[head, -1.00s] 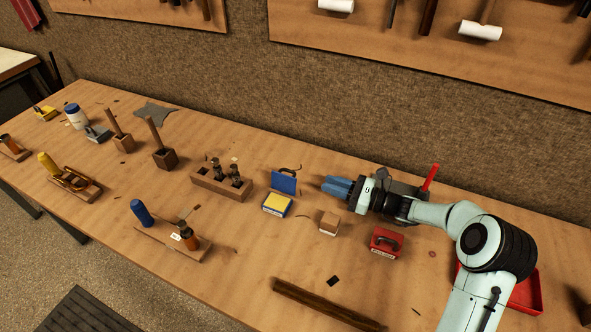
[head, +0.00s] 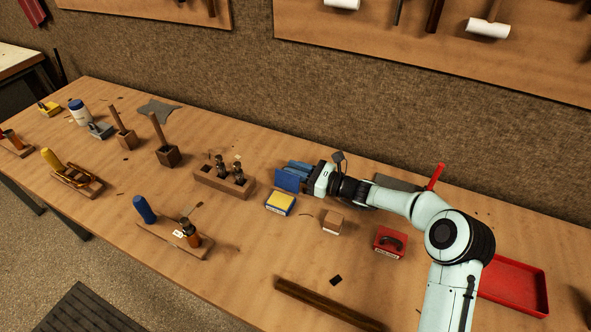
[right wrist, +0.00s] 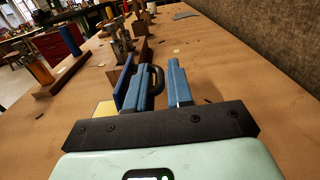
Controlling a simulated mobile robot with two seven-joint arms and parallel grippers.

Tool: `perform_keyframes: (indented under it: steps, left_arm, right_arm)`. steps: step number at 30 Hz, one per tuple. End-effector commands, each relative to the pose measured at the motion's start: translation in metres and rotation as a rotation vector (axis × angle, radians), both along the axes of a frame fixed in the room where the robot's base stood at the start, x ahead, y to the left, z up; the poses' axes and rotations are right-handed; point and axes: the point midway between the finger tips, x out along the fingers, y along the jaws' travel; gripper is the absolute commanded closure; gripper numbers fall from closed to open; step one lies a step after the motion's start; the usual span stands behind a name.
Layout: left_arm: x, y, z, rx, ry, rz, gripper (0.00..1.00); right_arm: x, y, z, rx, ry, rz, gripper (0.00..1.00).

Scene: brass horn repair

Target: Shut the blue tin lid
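The blue tin (head: 279,208) stands on the bench with yellow contents showing. Its blue lid (head: 286,182) stands up at the tin's back edge; in the right wrist view the lid (right wrist: 125,82) is seen nearly edge-on, left of the fingers. A dark loop handle (right wrist: 160,76) sticks out behind the lid and overlaps the near finger. My right gripper (head: 292,167) is just behind the lid; in the right wrist view its fingers (right wrist: 161,64) are apart with a narrow gap. I cannot tell whether a finger touches the lid. My left gripper is not in view.
A wooden block with tools (head: 222,182) stands left of the tin. The bench in front of the tin is clear.

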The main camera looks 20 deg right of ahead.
Motion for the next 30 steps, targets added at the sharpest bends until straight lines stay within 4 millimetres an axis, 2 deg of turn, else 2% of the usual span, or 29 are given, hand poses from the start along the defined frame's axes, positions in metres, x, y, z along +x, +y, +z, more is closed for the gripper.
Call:
perform_keyframes:
  steps: [2, 3, 4, 30]
  left_arm:
    - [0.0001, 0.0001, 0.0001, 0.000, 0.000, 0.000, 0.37]
    - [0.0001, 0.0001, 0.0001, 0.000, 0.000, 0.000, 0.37]
    - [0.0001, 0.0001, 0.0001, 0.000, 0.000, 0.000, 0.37]
    - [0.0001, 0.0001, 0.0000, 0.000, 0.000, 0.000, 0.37]
  right_arm:
    - [-0.0001, -0.0001, 0.0001, 0.000, 0.000, 0.000, 0.82]
    - [-0.0002, -0.0001, 0.0001, 0.000, 0.000, 0.000, 0.95]
    - [-0.0002, -0.0001, 0.0001, 0.000, 0.000, 0.000, 1.00]
    - [-0.0005, -0.0004, 0.0000, 0.000, 0.000, 0.000, 1.00]
